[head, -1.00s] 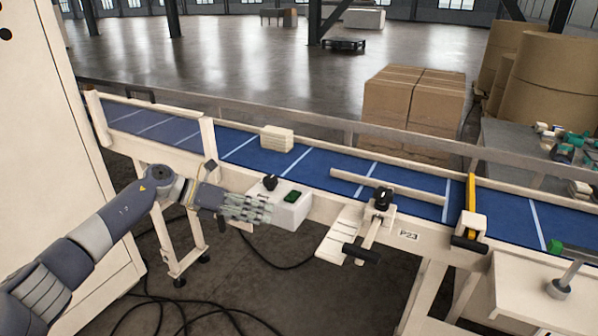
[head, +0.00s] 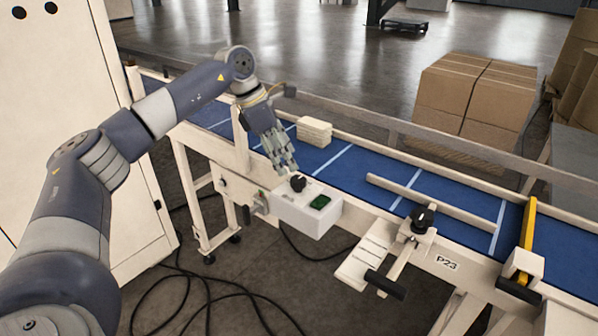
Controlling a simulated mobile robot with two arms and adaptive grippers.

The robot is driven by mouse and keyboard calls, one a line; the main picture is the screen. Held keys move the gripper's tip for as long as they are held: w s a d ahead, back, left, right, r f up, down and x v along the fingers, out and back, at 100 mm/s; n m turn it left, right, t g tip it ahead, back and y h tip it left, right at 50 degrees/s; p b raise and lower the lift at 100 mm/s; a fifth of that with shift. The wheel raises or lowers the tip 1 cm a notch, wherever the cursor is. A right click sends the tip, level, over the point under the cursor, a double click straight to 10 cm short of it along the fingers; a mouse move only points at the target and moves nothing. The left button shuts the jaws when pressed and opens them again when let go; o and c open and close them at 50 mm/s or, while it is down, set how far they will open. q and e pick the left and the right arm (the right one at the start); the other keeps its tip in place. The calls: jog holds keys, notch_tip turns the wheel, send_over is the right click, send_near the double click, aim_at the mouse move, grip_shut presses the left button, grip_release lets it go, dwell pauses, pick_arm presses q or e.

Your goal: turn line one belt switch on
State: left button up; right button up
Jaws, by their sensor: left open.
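A white switch box (head: 300,212) is mounted on the near side of the conveyor. On its top are a black rotary knob (head: 298,183) and a green button (head: 320,202). My left gripper (head: 287,170) is open and points down, with its fingertips just above and slightly left of the black knob. I cannot tell whether a fingertip touches the knob. The blue conveyor belt (head: 345,168) runs behind the box. My right gripper is not in view.
A second black knob (head: 423,218) on a bracket and a yellow guide (head: 527,232) stand to the right. Cardboard boxes (head: 475,98) stand behind the conveyor. Black cables lie on the floor.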

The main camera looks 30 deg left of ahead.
aim_at(298, 179)
pick_arm(q)
jog(key=x, duration=0.4)
jog(key=p+x, duration=0.1)
jog(key=x, duration=0.1)
jog(key=shift+w+d, duration=0.1)
jog(key=shift+w, duration=0.2)
jog(key=shift+d+f, duration=0.15)
jog(key=shift+f, duration=0.35)
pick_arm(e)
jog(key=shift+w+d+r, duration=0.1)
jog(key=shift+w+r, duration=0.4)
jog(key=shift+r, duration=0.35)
pick_arm(q)
jog(key=c, duration=0.8)
jog(key=shift+c, duration=1.3)
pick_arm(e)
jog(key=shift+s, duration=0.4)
